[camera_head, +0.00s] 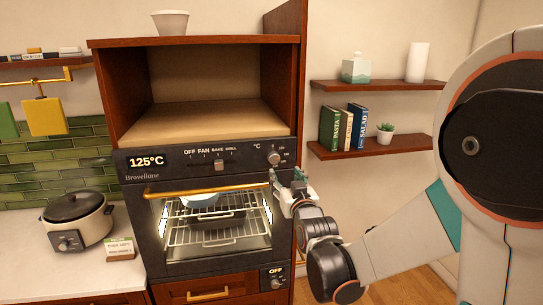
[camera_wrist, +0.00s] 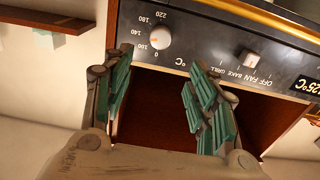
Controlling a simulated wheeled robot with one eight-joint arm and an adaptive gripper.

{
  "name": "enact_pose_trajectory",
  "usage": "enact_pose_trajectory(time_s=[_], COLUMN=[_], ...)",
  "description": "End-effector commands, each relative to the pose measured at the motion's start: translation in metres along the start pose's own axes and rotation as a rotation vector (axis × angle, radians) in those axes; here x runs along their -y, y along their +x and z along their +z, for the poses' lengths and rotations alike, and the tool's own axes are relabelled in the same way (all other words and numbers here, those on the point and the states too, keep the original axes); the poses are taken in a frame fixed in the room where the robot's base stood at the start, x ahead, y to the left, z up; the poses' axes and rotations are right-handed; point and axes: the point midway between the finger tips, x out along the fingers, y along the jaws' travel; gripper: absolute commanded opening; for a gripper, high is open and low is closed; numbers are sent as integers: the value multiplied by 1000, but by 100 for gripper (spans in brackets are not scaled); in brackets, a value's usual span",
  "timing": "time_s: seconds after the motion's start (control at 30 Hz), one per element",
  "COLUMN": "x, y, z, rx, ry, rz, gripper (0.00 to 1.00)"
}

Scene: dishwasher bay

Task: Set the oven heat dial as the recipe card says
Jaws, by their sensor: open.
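The heat dial (camera_head: 274,158), a pale round knob marked °C, sits at the right end of the dark oven panel. It also shows in the wrist view (camera_wrist: 159,36), with printed numbers around it. The panel display (camera_head: 146,161) reads 125°C. My gripper (camera_head: 285,178) is open and empty, just below and right of the dial. In the wrist view the green-padded fingers (camera_wrist: 158,75) are spread apart, with the dial beyond their tips, not between them. A small card (camera_head: 120,249) stands on the counter; its text is too small to read.
The mode slider (camera_head: 218,166) sits near BAKE. The oven door (camera_head: 210,262) is closed, with a brass handle (camera_head: 205,192) below the panel. A lower knob (camera_head: 276,283) has an OFF display. A rice cooker (camera_head: 77,222) stands left; shelves (camera_head: 375,148) are on the right wall.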

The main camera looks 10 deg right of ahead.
Motion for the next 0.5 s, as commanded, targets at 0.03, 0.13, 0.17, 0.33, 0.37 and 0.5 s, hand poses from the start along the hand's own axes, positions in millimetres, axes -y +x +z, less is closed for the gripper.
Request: enact_pose_trajectory(time_s=[0.03,0.13,0.17,0.33,0.37,0.5], x=[0,0,0,0,0,0], y=[5,18,24,57,63,90], z=[0,0,0,0,0,0], rx=[0,1,1,2,2,2], ry=[0,0,0,0,0,0], rz=[0,0,0,0,0,0], gripper=[53,53,53,53,53,53])
